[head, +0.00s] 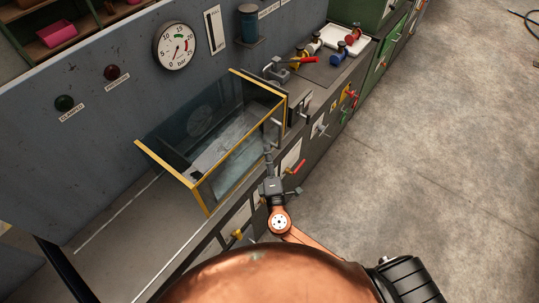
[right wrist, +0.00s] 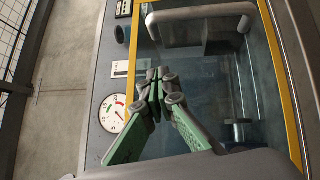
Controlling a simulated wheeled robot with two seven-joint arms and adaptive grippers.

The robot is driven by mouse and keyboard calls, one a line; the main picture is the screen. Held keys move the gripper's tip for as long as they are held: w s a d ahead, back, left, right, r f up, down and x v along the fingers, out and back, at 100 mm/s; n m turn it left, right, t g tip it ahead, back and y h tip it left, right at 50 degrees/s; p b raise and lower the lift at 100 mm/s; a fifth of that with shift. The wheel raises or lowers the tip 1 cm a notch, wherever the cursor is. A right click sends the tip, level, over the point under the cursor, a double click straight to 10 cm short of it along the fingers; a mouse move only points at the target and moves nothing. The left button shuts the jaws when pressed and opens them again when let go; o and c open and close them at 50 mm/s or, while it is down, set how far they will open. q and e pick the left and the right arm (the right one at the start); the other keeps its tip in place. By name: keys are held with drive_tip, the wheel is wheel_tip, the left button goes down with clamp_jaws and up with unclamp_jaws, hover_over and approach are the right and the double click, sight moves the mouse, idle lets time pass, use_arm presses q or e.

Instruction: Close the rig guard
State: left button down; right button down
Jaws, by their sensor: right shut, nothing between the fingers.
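The rig guard (head: 240,143) is a clear box-like cover with yellow edges on the bench against the grey panel. Its yellow edging also shows in the right wrist view (right wrist: 282,80). I cannot tell for sure how far it stands open. My right gripper (head: 268,153) is at the guard's front side, near its right end. In the right wrist view its green-sided fingers (right wrist: 160,73) are shut and empty in front of the clear pane. A grey bar handle (right wrist: 203,12) lies beyond them. Contact with the guard cannot be made out. My left gripper is not in view.
A pressure gauge (head: 175,46), a green lamp (head: 64,103) and a red lamp (head: 111,72) are on the panel. The floor (head: 430,130) at right is clear.

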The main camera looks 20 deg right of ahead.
sight(271, 122)
drive_tip(key=p+x, duration=0.1)
drive_tip(key=x, duration=0.4)
drive_tip(key=shift+w+r, duration=0.15)
drive_tip(key=shift+w, duration=0.15)
drive_tip(key=shift+w+d+r+p, duration=0.1)
drive_tip(key=shift+w+d+p, duration=0.15)
drive_tip(key=shift+w+d, duration=0.5)
drive_tip(key=shift+w+d+r+p, duration=0.2)
drive_tip(key=shift+w+d, duration=0.2)
drive_tip(key=shift+d, duration=0.55)
drive_tip(key=shift+d+f, duration=0.1)
drive_tip(key=w+d+b, duration=0.3)
drive_tip(key=d, duration=0.2)
drive_tip(key=shift+w, duration=0.2)
drive_tip(key=shift+d, duration=0.15)
